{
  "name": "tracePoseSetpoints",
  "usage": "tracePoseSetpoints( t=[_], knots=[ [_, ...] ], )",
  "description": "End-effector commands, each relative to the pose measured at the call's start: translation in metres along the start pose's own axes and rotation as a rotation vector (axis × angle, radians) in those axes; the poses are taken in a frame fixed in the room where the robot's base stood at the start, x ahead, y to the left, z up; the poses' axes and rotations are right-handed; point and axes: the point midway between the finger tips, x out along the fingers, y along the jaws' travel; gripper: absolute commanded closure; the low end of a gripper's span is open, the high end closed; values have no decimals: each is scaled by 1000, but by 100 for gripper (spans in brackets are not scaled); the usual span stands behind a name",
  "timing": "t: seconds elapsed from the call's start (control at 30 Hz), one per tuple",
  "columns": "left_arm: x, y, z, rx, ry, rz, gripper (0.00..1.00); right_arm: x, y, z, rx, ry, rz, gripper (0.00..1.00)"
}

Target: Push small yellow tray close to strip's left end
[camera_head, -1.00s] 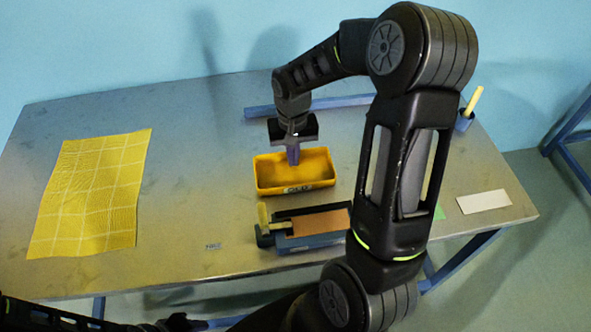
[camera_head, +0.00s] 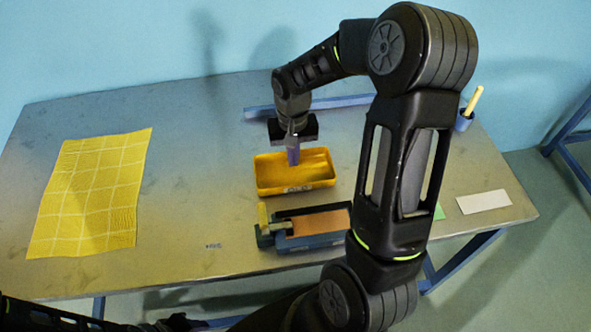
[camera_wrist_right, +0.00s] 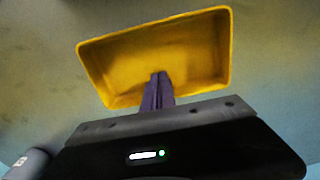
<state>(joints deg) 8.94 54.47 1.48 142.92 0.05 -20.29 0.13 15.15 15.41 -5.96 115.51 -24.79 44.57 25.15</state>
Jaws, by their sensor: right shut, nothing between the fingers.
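The small yellow tray (camera_head: 262,178) stands on the grey table with a label on its front wall. It also shows in the right wrist view (camera_wrist_right: 200,55). My left gripper is not clearly visible.
A green-and-yellow part (camera_head: 264,228) stands at the block's left end. A blue bar (camera_head: 340,102) lies behind the tray. A yellow gridded sheet (camera_head: 90,195) lies at left; a white card (camera_head: 484,202) and blue cup (camera_head: 464,121) are at right.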

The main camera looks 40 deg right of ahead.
Motion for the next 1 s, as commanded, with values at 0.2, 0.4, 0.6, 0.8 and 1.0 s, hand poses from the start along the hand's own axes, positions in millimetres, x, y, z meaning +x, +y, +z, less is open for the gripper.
tracePoseSetpoints(
  t=[0.2, 0.4, 0.6, 0.8, 1.0],
  knots=[
    [0, 0, 0, 0, 0, 0, 64, 0, 0, -1, 0, 0, 0, 100],
    [0, 0, 0, 0, 0, 0, 64, 0, 1, -9, 1, -1, 0, 100],
    [-1, 0, 0, 0, 0, 0, 64, 0, 2, -19, 1, -1, 1, 100],
    [-1, 0, 0, 0, 0, 0, 64, 0, 2, -29, 1, 0, 0, 100],
    [-1, 0, 0, 0, 0, 0, 64, 0, 3, -39, 2, 0, 0, 100]
  ],
)
